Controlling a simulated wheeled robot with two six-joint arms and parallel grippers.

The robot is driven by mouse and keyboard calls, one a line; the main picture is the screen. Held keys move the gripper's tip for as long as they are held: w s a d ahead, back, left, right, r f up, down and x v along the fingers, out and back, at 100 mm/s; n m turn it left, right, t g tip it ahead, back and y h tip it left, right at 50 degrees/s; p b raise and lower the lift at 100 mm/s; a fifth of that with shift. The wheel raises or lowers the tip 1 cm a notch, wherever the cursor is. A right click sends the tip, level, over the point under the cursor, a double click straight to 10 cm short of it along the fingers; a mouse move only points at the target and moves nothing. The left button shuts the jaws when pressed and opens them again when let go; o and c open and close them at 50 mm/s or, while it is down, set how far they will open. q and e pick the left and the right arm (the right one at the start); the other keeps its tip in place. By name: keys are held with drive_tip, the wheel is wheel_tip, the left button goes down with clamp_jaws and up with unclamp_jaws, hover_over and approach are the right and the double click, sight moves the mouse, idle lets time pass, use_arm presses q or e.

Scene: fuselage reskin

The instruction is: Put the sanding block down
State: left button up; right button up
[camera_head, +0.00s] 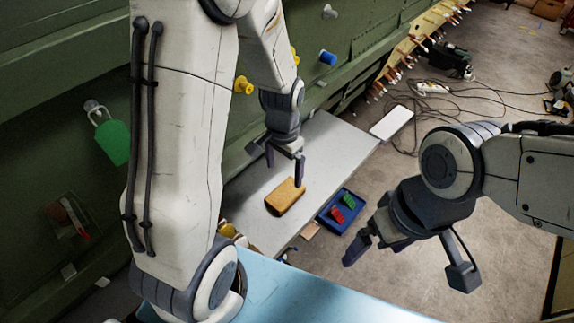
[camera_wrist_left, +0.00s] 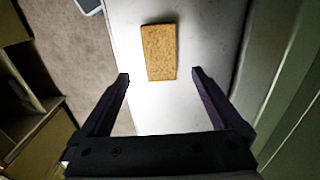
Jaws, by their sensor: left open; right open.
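The sanding block (camera_head: 285,196) is a tan-brown slab lying flat on the light grey bench top (camera_head: 330,150). It also shows in the left wrist view (camera_wrist_left: 159,53), just beyond the fingertips. My left gripper (camera_head: 285,168) is open and empty above the bench, close to the block and apart from it. Its two fingers show spread in the left wrist view (camera_wrist_left: 161,75), with nothing between them. My right gripper (camera_head: 407,268) is open and empty to the right, over the floor side, away from the block.
A blue tray (camera_head: 326,222) with a red and a green item sits right of the block. A white flat panel (camera_head: 391,123) lies beyond the bench. Cables lie on the floor behind.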

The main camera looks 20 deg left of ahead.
use_arm(q)
drive_tip(key=shift+r, duration=1.25)
